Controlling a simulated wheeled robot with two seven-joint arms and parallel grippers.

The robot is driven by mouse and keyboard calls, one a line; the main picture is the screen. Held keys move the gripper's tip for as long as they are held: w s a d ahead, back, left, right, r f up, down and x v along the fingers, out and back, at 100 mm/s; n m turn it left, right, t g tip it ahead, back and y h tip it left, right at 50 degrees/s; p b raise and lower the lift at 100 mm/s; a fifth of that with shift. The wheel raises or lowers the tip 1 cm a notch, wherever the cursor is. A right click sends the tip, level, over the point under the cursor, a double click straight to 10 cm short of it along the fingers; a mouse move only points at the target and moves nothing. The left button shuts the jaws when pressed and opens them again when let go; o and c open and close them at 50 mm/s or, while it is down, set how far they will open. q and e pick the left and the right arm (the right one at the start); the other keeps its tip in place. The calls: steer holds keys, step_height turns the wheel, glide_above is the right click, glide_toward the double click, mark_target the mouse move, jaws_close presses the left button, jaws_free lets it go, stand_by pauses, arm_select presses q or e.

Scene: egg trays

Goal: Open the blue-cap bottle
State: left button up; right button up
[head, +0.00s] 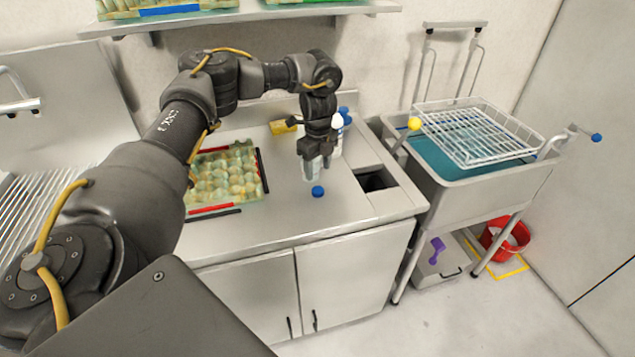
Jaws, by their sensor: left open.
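My left gripper (317,162) is open and points down over the counter, right of the egg tray. A small blue cap (318,191) shows on the counter just below and in front of the fingers, apart from them. A pale, translucent bottle shape (311,172) shows at the fingers, partly hidden; I cannot tell whether it touches them. Another blue top (345,112) shows behind the gripper, beside a white bottle top (337,122). The gripper hides much of these bottles. My right gripper is not in view.
An egg tray (213,208) full of eggs lies left of the gripper, between red and black strips. A yellow object (283,127) lies behind. A dark opening (376,181) is in the counter at right. A sink cart (470,178) with a wire basket (480,135) stands farther right.

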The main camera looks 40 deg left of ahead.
arm_select(q)
steer(key=shift+r, duration=2.25)
